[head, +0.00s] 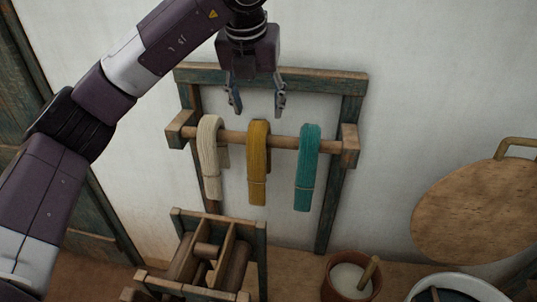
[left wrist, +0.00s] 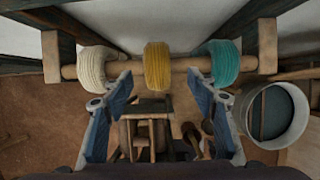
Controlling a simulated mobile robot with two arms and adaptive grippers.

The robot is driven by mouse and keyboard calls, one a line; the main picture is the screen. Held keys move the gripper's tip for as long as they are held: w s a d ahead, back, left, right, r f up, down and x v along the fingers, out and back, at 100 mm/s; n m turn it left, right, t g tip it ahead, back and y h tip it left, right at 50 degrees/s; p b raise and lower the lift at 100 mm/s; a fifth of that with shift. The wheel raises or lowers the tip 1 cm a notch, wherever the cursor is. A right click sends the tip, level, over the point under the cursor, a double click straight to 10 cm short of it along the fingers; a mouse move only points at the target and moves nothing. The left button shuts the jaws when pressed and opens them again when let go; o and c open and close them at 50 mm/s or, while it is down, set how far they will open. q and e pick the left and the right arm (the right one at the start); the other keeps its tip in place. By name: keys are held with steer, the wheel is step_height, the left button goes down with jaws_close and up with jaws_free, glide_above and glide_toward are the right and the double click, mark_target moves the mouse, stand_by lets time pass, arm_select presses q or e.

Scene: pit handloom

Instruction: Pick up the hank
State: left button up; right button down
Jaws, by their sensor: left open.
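Three hanks hang over a wooden bar (head: 282,142) on a wall rack: a cream hank (head: 210,160) at left, a mustard yellow hank (head: 258,165) in the middle and a teal hank (head: 307,168) at right. My left gripper (head: 257,108) is open and empty, pointing down above the bar over the yellow hank. In the left wrist view its fingers (left wrist: 158,88) stand apart on either side of the yellow hank (left wrist: 157,66). The cream hank (left wrist: 98,66) and the teal hank (left wrist: 216,62) lie just outside the fingers. My right gripper is not in view.
The rack's frame (head: 353,105) surrounds the bar against a white wall. A wooden frame with rollers (head: 207,250) stands below. A clay pot (head: 347,278) with a stick, a white-rimmed tub (head: 456,288) and a round wooden board (head: 475,215) are at right.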

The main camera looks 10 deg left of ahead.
mark_target(258, 124)
arm_select(q)
steer(key=shift+a+f, duration=0.15)
steer(key=shift+f, duration=0.35)
steer(key=shift+w+a+f+p, duration=0.1)
steer(key=shift+w+f+p, duration=0.1)
steer(key=shift+f+p, duration=0.2)
steer(key=p+x, duration=0.1)
steer(key=x, duration=0.3)
steer(key=shift+w+f+p, duration=0.1)
steer(key=shift+f+p, duration=0.05)
steer(key=shift+p, duration=0.25)
steer(key=shift+f, duration=0.2)
steer(key=c, duration=1.2)
steer(key=shift+o, duration=0.2)
steer(key=shift+r, duration=0.1)
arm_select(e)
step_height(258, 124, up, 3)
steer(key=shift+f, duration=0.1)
